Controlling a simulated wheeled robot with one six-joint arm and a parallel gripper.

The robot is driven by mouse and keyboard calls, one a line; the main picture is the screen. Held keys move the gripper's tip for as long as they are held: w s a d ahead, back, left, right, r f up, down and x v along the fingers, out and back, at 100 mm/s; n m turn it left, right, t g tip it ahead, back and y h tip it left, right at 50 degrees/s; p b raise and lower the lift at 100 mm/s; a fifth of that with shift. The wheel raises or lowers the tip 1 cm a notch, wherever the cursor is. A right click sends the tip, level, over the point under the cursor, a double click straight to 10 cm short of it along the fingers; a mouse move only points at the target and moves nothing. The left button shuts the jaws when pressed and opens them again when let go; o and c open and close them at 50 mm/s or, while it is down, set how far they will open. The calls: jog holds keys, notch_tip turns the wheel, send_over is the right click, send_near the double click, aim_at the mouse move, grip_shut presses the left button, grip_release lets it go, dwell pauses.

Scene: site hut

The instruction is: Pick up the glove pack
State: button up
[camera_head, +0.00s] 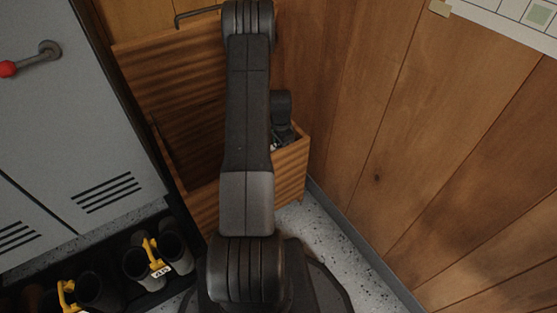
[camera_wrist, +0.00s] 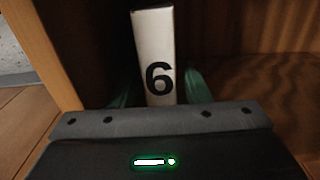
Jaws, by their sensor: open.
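A white upright piece with a black "6" (camera_wrist: 158,58) stands in the wrist view, straight ahead of my gripper (camera_wrist: 160,112). It looks like the glove pack, but its lower end is hidden behind the gripper body. Dark green parts show on both sides of it; I cannot tell whether they belong to the pack or are my fingers. My gripper is open. In the head view my arm reaches over into a wooden box (camera_head: 290,172), and the dark end of the arm is inside it. The pack cannot be made out there.
The box has a raised wooden lid (camera_head: 160,75) at the left. A wood-panelled wall (camera_head: 400,130) is close on the right. A grey locker (camera_head: 70,130) stands at the left, with boots (camera_head: 175,252) on a dark tray below. Speckled floor (camera_head: 320,235) shows beside the box.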

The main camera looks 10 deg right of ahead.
grip_shut()
jog(key=shift+r, duration=0.15)
notch_tip(320, 180, up, 28)
jog(key=p, duration=0.7)
jog(key=s+a+n, duration=0.2)
jog(key=a+n, duration=1.2)
jog(key=a, duration=0.3)
notch_tip(320, 180, up, 10)
jog(key=s+p, duration=0.2)
jog(key=p, duration=1.9)
jog(key=shift+s+a+p, duration=0.15)
jog(key=shift+s+p, duration=0.2)
